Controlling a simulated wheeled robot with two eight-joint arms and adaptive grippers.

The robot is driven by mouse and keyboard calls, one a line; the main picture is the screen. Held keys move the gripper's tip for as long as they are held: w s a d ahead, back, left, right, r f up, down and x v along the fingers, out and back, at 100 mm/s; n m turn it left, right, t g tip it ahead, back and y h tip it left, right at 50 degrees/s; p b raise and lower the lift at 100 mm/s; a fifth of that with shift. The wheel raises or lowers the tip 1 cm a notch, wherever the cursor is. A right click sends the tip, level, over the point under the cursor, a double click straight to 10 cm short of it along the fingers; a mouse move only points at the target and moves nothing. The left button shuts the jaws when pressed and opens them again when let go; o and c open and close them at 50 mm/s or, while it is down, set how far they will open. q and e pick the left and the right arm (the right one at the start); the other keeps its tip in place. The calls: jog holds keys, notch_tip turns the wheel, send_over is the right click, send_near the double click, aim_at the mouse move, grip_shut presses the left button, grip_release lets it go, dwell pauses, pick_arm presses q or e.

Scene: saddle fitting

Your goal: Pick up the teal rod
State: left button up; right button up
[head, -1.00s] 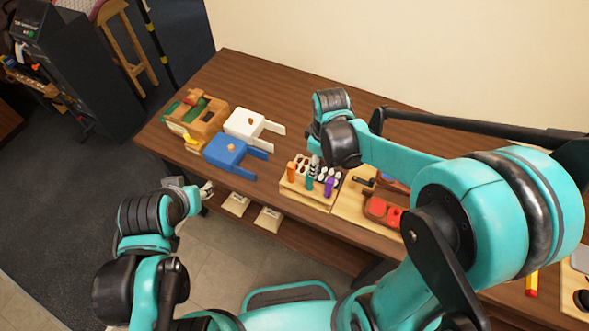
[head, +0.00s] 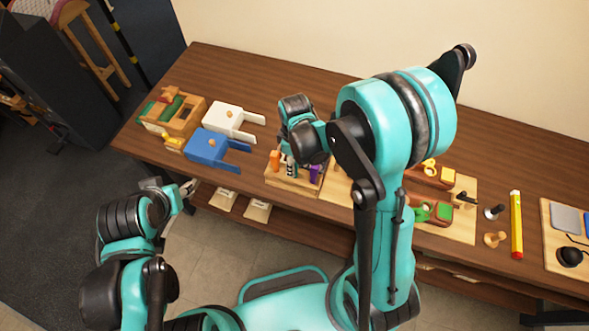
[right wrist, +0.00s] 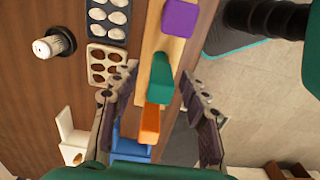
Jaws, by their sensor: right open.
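The teal rod (right wrist: 160,77) stands in a wooden block, between an orange rod (right wrist: 150,123) and a purple rod (right wrist: 180,18), in the right wrist view. My right gripper (right wrist: 163,100) is open, with one finger on each side of the picture and the teal rod showing between them. Nothing is gripped. In the head view my right gripper (head: 291,167) is low over the block, and the teal rod is mostly hidden there by the wrist and finger. My left gripper (head: 188,188) is off the table's front edge, too small to read.
The wooden block (head: 290,184) sits near the table's front edge. Blue (head: 214,149) and white (head: 229,122) forked pieces lie left of it. Trays with dark and pale ovals lie beside the block in the wrist view. A yellow-red stick (head: 516,225) lies at the right.

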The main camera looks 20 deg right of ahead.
grip_shut()
jog(key=shift+r, duration=0.1)
